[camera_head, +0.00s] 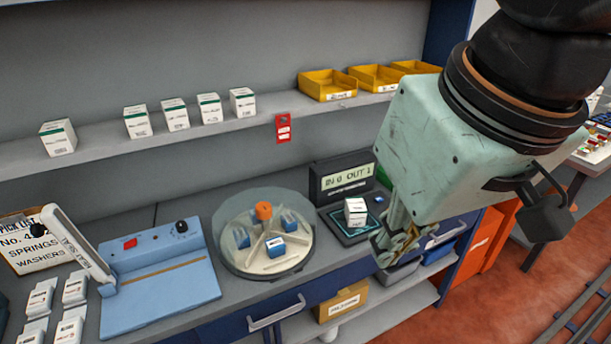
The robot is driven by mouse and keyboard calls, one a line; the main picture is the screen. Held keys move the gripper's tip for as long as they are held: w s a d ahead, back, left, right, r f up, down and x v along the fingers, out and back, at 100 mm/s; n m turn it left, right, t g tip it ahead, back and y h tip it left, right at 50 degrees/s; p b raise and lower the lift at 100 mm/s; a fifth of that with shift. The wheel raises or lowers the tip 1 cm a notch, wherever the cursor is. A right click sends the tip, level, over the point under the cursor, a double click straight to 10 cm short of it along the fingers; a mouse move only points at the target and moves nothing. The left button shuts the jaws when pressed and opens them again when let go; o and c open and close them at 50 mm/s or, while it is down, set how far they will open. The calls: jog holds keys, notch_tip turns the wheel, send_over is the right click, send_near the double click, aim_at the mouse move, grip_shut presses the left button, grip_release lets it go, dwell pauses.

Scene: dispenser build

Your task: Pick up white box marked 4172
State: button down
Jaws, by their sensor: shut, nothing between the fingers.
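Several white boxes with green top edges stand in a row on the shelf, among them one box (57,138) at the left end and one box (243,102) at the right end. Another white box (355,211) stands on the small dark platform by the "IN 9 OUT 1" display. More white boxes with red marks (75,289) stand at the lower left. The numbers on all of them are too small to read, so I cannot tell which is 4172. My gripper (391,250) is shut and empty, right of the box on the platform.
A round turntable (262,272) with blue-and-white items and an orange knob sits mid-counter. A blue sealer-like device (160,292) with a raised arm stands left. Yellow bins (327,87) sit on the shelf. The dark display (345,176) stands behind the platform.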

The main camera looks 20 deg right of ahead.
dwell(0.3)
jog(key=c, duration=1.4)
grip_release()
jog(key=shift+c, duration=0.2)
jog(key=shift+w, duration=0.1)
